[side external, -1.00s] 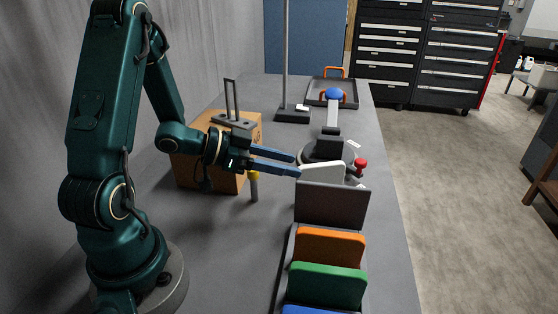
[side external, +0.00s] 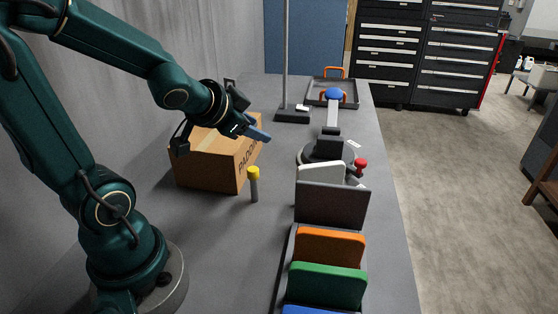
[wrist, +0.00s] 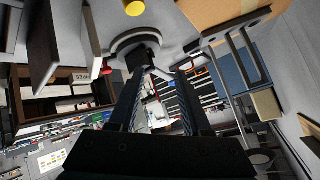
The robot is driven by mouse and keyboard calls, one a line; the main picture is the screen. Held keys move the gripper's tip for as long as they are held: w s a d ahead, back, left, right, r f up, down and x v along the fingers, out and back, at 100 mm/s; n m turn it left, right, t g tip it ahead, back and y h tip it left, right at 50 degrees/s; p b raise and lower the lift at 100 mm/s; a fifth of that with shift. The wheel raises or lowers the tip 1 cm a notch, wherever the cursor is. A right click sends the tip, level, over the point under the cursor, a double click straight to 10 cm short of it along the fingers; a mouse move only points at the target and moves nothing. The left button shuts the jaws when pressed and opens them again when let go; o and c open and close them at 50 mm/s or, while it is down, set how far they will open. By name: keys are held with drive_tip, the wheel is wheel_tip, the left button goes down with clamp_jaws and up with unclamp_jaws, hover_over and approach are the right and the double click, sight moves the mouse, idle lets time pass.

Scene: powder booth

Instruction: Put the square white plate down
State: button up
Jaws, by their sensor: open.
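The square white plate (side external: 322,172) stands upright behind a dark brown plate (side external: 331,204) at the far end of the row in the side view. Its lower part is hidden by the dark plate, so I cannot tell what its base rests on. It also shows edge-on at the upper left of the wrist view (wrist: 92,40). My gripper (side external: 262,138) is up and to the left of the white plate, above the cardboard box, clear of the plate. The wrist view shows its two fingers (wrist: 158,82) apart with nothing held between them.
Orange (side external: 330,247) and green (side external: 327,285) plates stand nearer in the row. A cardboard box (side external: 210,165), a yellow-topped post (side external: 253,184), a round dark fixture with a red knob (side external: 360,165) and a stand base (side external: 292,115) surround the area. A tray (side external: 318,98) lies at the back.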

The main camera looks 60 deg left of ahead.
drive_tip(key=s+d+g+h, duration=0.3)
drive_tip(key=s+d+h, duration=0.1)
drive_tip(key=s+d, duration=0.7)
drive_tip(key=shift+s+d+r+n+g, duration=0.15)
drive_tip(key=shift+s+d+n+g, duration=0.2)
drive_tip(key=shift+d, duration=0.6)
